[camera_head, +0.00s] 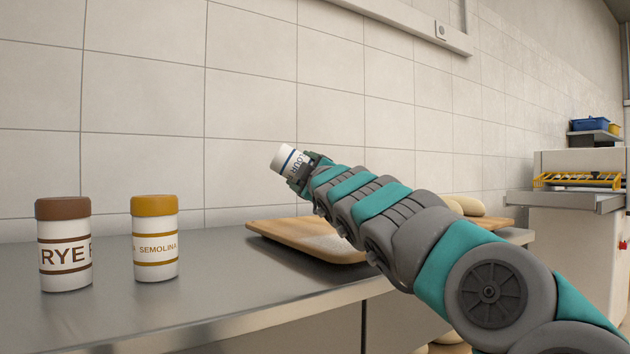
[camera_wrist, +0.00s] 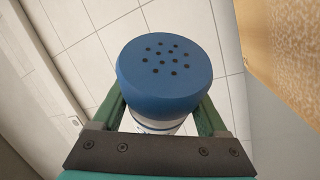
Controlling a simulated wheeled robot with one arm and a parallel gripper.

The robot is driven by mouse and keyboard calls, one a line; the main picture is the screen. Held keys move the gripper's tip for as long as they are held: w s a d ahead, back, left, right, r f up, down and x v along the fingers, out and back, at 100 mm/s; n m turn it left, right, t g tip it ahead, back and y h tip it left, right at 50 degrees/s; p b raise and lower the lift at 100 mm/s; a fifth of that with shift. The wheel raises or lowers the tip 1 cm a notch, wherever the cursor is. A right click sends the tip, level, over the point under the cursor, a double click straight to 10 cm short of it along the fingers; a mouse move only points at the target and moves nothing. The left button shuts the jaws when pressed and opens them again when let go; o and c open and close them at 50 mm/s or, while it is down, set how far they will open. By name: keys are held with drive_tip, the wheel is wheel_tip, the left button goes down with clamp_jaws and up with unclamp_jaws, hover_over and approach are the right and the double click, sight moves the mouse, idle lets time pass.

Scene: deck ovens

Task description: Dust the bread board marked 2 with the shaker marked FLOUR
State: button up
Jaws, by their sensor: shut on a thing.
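My gripper (camera_head: 303,172) is shut on the FLOUR shaker (camera_head: 284,158), a white cylinder with a blue band and part of its lettering showing. The shaker is tilted in the head view, its plain white end up and to the left; the other end is hidden by my gripper. The wrist view shows its blue perforated cap (camera_wrist: 165,75) between the green fingers. A wooden bread board (camera_head: 282,231) with a pale patch lies on the counter below and beyond my gripper, partly hidden by my arm. No number is readable on it. A board edge (camera_wrist: 262,35) shows in the wrist view.
A RYE shaker (camera_head: 65,245) with a brown cap and a SEMOLINA shaker (camera_head: 155,238) with a yellow cap stand upright at left on the steel counter (camera_head: 215,285). The tiled wall stands behind.

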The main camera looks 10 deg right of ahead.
drive_tip(key=w+a+b, duration=0.3)
drive_tip(key=a, duration=0.4)
drive_tip(key=d+r+n+g+h+p, duration=0.1)
drive_tip(key=d+n+g+p, duration=0.1)
drive_tip(key=n+p, duration=0.3)
drive_tip(key=s+d+r+n+g+p, duration=0.1)
drive_tip(key=d+n+p, duration=0.3)
drive_tip(key=p, duration=0.5)
drive_tip(key=s+d+r+n+g+h+p, duration=0.1)
drive_tip(key=d+n+g+p, duration=0.1)
drive_tip(key=d+n+p, duration=0.2)
drive_tip(key=shift+s+r+n+g+h+p, duration=0.1)
drive_tip(key=shift+s+n+g+h+p, duration=0.1)
drive_tip(key=shift+n+p, duration=0.45)
drive_tip(key=shift+s+r+n+g+h+p, duration=0.1)
drive_tip(key=shift+n+g+p, duration=0.1)
drive_tip(key=shift+n+p, duration=0.45)
drive_tip(key=d+n+h, duration=0.1)
drive_tip(key=d+r+n+h, duration=0.1)
drive_tip(key=r+n+g+h, duration=0.1)
drive_tip(key=n, duration=0.1)
drive_tip(key=shift+s+d, duration=0.25)
drive_tip(key=shift+d, duration=0.15)
idle(0.3)
drive_tip(key=shift+a, duration=0.1)
idle(0.3)
